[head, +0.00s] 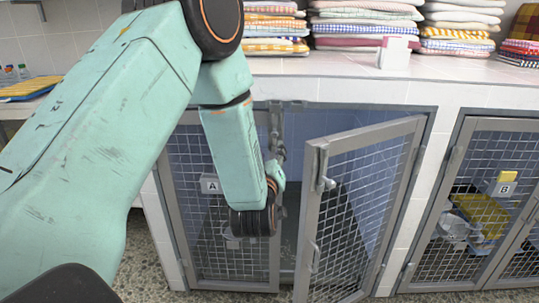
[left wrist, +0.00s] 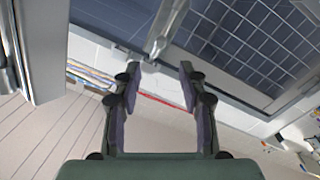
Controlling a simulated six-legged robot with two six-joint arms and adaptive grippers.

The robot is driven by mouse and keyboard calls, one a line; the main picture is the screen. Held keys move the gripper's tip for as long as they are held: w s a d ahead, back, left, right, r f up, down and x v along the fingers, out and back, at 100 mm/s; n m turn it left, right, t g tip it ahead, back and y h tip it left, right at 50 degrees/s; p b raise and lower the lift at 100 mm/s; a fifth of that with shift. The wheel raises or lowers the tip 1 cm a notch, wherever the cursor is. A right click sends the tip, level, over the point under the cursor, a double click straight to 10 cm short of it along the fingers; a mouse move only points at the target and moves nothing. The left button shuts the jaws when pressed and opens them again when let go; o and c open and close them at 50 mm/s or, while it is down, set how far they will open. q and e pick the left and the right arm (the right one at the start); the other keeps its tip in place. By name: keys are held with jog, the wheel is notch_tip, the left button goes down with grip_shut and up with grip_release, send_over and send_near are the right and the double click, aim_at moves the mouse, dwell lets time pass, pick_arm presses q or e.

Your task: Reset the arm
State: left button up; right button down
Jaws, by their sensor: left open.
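My left arm (head: 125,110) comes in from the left and bends down in front of kennel A, whose label (head: 210,185) is on its left door. My left gripper (head: 277,138) is partly hidden by my own wrist and appears to point up in the doorway. In the left wrist view my gripper (left wrist: 160,70) has its two fingers spread, with nothing between them. A grey metal bar (left wrist: 168,28) lies just beyond the fingertips; I cannot tell whether they touch. My right gripper is not in view.
The right mesh door (head: 350,215) of kennel A stands swung open, close beside my wrist. The left mesh door (head: 210,235) looks shut. Kennel B (head: 480,215) is at the right. Folded towels (head: 365,22) are stacked on the white tiled counter (head: 330,65) above.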

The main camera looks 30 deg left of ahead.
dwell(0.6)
pick_arm(q)
jog(key=s+d+f+m+g+h+p, duration=0.1)
jog(key=s+d+f+m+g+h, duration=0.3)
jog(key=s+f, duration=0.45)
jog(key=s+d+f+m+g+h+p, duration=0.1)
jog(key=s+d+f+m+g+h, duration=0.3)
jog(key=f, duration=0.7)
jog(key=s+d+f+g, duration=0.1)
jog(key=s+f+g, duration=0.1)
jog(key=s, duration=0.6)
jog(key=s+d+f+m+g+p, duration=0.1)
jog(key=s+d+f+g, duration=0.1)
jog(key=s, duration=0.7)
jog(key=s+d+f+m+g+p, duration=0.1)
jog(key=s+f+g, duration=0.3)
jog(key=s, duration=0.4)
jog(key=shift+s+d, duration=0.35)
jog(key=shift+d, duration=0.15)
jog(key=shift+f, duration=0.1)
jog(key=shift+c, duration=0.3)
